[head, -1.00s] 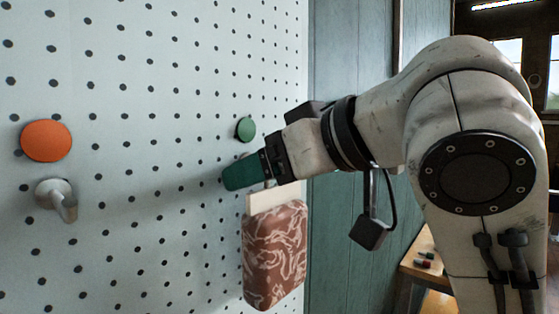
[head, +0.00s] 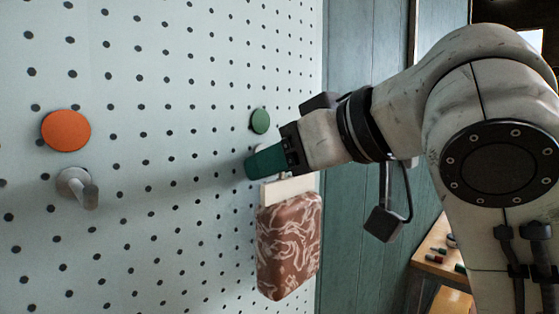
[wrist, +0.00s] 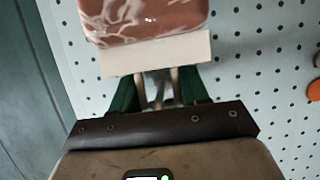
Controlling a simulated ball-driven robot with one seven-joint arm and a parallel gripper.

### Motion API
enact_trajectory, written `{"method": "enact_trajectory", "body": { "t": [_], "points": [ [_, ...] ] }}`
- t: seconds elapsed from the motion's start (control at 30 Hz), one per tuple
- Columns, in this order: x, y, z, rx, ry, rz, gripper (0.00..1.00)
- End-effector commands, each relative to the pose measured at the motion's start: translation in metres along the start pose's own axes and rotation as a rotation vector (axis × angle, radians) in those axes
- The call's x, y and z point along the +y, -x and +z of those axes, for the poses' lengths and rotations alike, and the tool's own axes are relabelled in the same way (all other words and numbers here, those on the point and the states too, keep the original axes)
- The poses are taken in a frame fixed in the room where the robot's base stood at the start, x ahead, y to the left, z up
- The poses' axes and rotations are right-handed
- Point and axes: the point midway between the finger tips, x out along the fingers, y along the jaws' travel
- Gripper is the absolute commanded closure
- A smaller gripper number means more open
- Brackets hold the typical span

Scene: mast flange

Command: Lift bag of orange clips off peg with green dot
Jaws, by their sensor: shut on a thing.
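The bag (head: 289,246) is reddish brown with pale marbling, under a cream header card (head: 287,190). It hangs upright in front of the pegboard, below the green dot (head: 260,121). I cannot make out clips inside it. My gripper (head: 264,163), with green fingers, is shut on the bag at the top of its card, just below the dot. The peg under the dot is mostly hidden by my fingers. In the wrist view, the bag (wrist: 145,18) and card (wrist: 157,53) are beyond my fingers (wrist: 158,92), with thin pale parts between them. I cannot tell whether the bag is off the peg.
The white pegboard (head: 160,215) fills the left. An orange dot (head: 66,130) with an empty grey peg (head: 77,187) below it is to the left of the bag. A teal plank wall (head: 365,250) and a wooden table (head: 437,245) with small items are at the right.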

Motion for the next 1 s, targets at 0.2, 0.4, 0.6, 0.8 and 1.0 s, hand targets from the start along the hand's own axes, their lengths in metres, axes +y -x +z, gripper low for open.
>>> {"method": "enact_trajectory", "body": {
  "t": [0.2, 0.4, 0.6, 0.8, 1.0],
  "points": [
    [0.0, 0.003, -0.008, 0.001, 0.0, 0.0, 0.89],
    [0.0, 0.006, -0.014, 0.001, 0.0, 0.0, 0.89],
    [0.0, 0.008, -0.015, 0.001, 0.0, 0.001, 0.89],
    [0.0, 0.017, -0.011, 0.002, 0.0, -0.001, 0.89],
    [0.0, 0.027, -0.006, 0.001, 0.0, 0.001, 0.89]
  ]
}}
